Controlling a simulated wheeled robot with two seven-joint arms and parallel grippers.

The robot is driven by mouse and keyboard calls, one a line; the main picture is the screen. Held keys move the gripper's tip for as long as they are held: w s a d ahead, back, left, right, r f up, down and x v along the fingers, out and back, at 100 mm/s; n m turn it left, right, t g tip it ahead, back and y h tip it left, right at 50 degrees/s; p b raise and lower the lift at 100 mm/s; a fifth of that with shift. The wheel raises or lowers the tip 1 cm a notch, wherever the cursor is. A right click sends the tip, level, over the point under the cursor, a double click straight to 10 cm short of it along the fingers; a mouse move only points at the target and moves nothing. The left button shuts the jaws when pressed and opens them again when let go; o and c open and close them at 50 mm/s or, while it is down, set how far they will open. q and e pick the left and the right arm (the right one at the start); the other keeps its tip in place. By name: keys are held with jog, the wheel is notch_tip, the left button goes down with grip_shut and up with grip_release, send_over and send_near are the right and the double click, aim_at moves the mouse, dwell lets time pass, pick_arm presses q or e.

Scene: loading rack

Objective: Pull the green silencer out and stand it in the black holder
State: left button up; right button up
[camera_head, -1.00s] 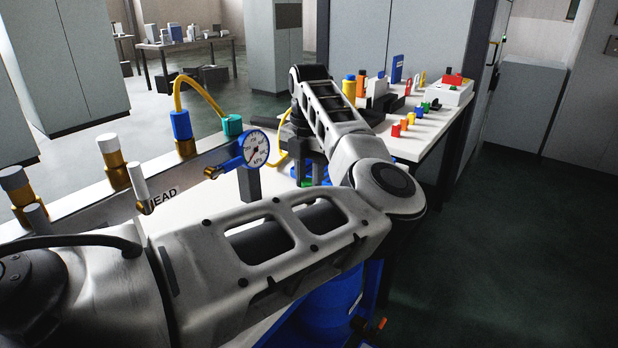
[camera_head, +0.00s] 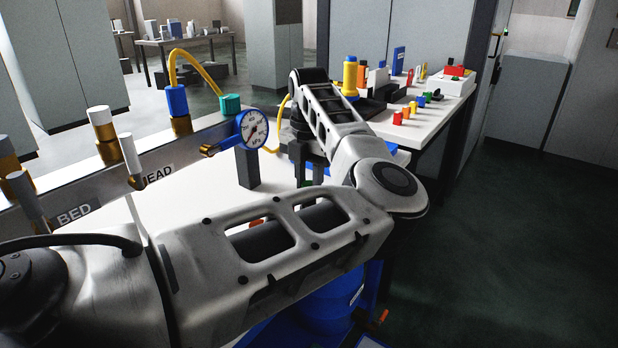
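My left arm crosses the head view from the lower left, bends at the right and reaches back. Its gripper (camera_head: 309,178) points down over the white bench, partly behind my forearm; its dark fingers are small and their gap is unclear. A small bit of green shows beside the fingers, but I cannot tell whether it is the silencer or whether it is held. A small green fitting (camera_head: 427,97) stands on the far right table. A black block (camera_head: 369,107) sits on that table behind my forearm; I cannot tell whether it is the holder. My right gripper is out of view.
A pressure gauge (camera_head: 253,128) on a dark post stands left of the gripper. A labelled rail with brass fittings and a yellow hose (camera_head: 205,75) runs along the left. A yellow bottle (camera_head: 350,76) and several coloured fittings crowd the right table. Floor at right is clear.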

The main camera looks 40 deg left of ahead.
aim_at(309, 184)
pick_arm(q)
jog(key=shift+f, duration=0.25)
jog(key=o, duration=1)
jog(key=shift+r, duration=0.1)
notch_tip(309, 184, up, 16)
jog(key=shift+f+b, duration=0.1)
jog(key=shift+b, duration=0.25)
